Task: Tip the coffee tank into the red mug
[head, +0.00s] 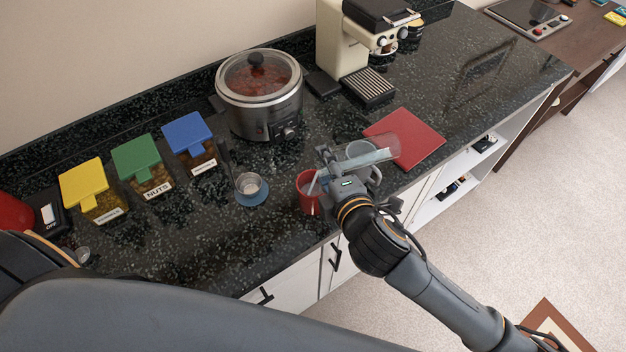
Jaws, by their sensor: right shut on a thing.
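The red mug (306,201) stands on the dark speckled counter near its front edge, partly hidden by my right gripper. My right gripper (345,178) is just right of the mug, in front of a clear see-through container (382,157) that looks like the coffee tank. The gripper is shut on this container. The container looks tilted above the counter, partly over the red board. I cannot tell what is in it or whether anything flows into the mug. My left arm fills the lower left, and its gripper is out of view.
A slow cooker (262,98) and a cream coffee machine (345,45) stand at the back. A red board (418,140) lies to the right. A small metal cup on a blue base (250,196) stands left of the mug. Yellow, green (137,155) and blue (187,131) lidded jars stand left.

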